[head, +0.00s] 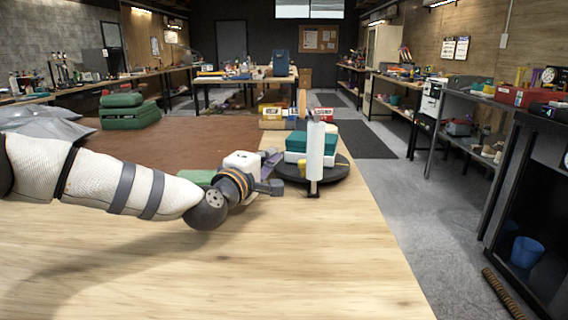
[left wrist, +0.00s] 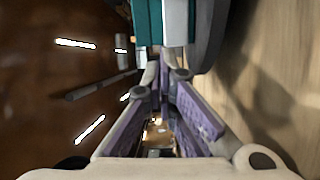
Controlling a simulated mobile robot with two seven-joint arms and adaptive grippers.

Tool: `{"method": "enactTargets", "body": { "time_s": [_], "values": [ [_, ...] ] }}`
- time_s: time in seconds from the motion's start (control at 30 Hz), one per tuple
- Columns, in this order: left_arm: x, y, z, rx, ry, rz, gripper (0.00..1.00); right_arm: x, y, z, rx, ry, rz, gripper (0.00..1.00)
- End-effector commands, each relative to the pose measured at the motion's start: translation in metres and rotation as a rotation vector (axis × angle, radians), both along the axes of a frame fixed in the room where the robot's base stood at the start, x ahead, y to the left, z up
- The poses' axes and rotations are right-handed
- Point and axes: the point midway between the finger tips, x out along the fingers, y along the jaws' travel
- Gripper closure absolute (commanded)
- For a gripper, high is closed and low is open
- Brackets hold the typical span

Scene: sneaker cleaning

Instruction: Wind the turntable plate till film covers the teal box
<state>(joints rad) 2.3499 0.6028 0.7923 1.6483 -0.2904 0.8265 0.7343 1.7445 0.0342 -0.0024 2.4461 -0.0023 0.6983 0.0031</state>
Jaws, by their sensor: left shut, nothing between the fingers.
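The teal box (head: 297,140) sits on the dark round turntable plate (head: 335,177) near the table's right edge. A white band shows on its side; I cannot tell whether it is film or part of the box. A white film roll (head: 315,152) stands upright in front of it, hiding part of it. My left gripper (head: 276,176) is shut and empty at the plate's left side. In the left wrist view the shut fingertips (left wrist: 167,65) are close to the teal box (left wrist: 147,22) and the plate (left wrist: 211,35); contact is unclear. My right gripper is out of view.
A green case (head: 128,111) lies at the back left of the brown mat (head: 190,138). The wooden table (head: 300,270) is clear in front. Its right edge is close to the plate.

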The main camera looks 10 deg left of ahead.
Motion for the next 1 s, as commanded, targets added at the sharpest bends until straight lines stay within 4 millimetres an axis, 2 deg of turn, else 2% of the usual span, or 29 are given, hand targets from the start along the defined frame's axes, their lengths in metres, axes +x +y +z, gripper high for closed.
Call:
{"method": "enactTargets", "body": {
  "time_s": [0.03,0.23,0.7,0.9,1.0],
  "values": [
    [0.005,-0.005,-0.002,0.002,0.003,-0.003,1.0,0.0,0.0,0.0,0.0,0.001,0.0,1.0],
    [-0.012,-0.03,0.002,0.001,-0.004,-0.002,1.0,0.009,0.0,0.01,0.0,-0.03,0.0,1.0],
    [-0.017,-0.037,-0.003,0.0,0.001,-0.001,1.0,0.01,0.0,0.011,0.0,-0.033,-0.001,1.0],
    [-0.024,-0.059,0.001,0.0,-0.004,-0.002,1.0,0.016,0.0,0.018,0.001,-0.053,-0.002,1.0],
    [-0.025,-0.063,-0.001,0.0,-0.001,-0.001,1.0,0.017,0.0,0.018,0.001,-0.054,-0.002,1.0]
  ]
}}
